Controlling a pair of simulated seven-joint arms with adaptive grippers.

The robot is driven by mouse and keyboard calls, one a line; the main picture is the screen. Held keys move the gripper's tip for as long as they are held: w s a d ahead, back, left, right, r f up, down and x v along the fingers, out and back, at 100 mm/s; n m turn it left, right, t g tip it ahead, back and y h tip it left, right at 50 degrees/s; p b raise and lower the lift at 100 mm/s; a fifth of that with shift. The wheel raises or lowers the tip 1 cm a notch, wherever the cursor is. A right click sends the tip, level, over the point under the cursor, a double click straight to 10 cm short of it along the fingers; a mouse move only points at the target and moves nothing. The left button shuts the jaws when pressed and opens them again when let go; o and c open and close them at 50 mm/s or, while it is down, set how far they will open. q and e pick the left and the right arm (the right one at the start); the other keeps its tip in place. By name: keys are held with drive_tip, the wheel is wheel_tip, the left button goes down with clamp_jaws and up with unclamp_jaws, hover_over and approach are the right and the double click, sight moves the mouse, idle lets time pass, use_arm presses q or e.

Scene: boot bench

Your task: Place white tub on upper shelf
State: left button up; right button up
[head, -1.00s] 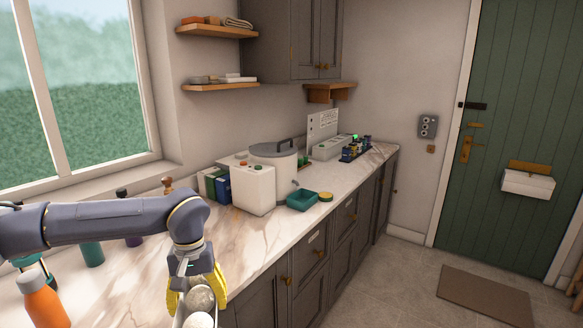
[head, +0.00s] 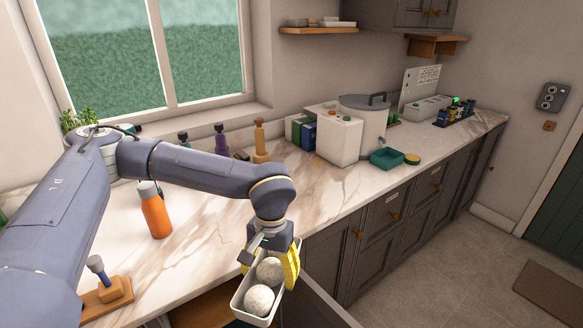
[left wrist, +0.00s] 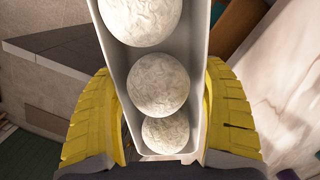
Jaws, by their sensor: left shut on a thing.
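The white tub (head: 240,303) is a narrow, pale, open-topped container with round whitish balls (head: 259,299) in it. My left gripper (head: 270,262) is shut on it, with a yellow finger on its right side, and holds it in front of the counter edge. In the left wrist view the tub (left wrist: 112,58) is between both yellow fingers, with three balls visible. A wooden wall shelf (head: 318,30) with a few flat items is right of the window. No shelf above it shows. My right gripper is not in view.
A wooden surface (head: 205,308) shows below the counter edge.

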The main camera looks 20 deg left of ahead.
use_arm(q)
drive_tip(key=w+a+r+n, duration=0.3)
drive_tip(key=w, duration=0.4)
drive_tip(key=w+a+r+n+h, duration=0.1)
drive_tip(key=w+a+r+n, duration=0.1)
drive_tip(key=w+r+n, duration=0.35)
drive_tip(key=w+a+r+n, duration=0.1)
drive_tip(key=w+a, duration=0.2)
drive_tip(key=w, duration=0.6)
drive_tip(key=w+a+r+n+t, duration=0.1)
drive_tip(key=w+a+r+n, duration=0.3)
drive_tip(key=a+n, duration=0.4)
drive_tip(key=w+a+r+n+t, duration=0.1)
drive_tip(key=w+a+r+n, duration=0.3)
drive_tip(key=a+n, duration=0.45)
drive_tip(key=f+n, duration=0.1)
drive_tip(key=f, duration=0.6)
drive_tip(key=f+n, duration=0.1)
drive_tip(key=f, duration=0.5)
drive_tip(key=a+f, duration=0.1)
drive_tip(key=f, duration=0.6)
drive_tip(key=shift+s+f+n+t, duration=0.2)
drive_tip(key=shift+f+n+t, duration=0.1)
drive_tip(key=shift+n, duration=0.1)
drive_tip(key=shift+f, duration=0.1)
drive_tip(key=o, duration=1.4)
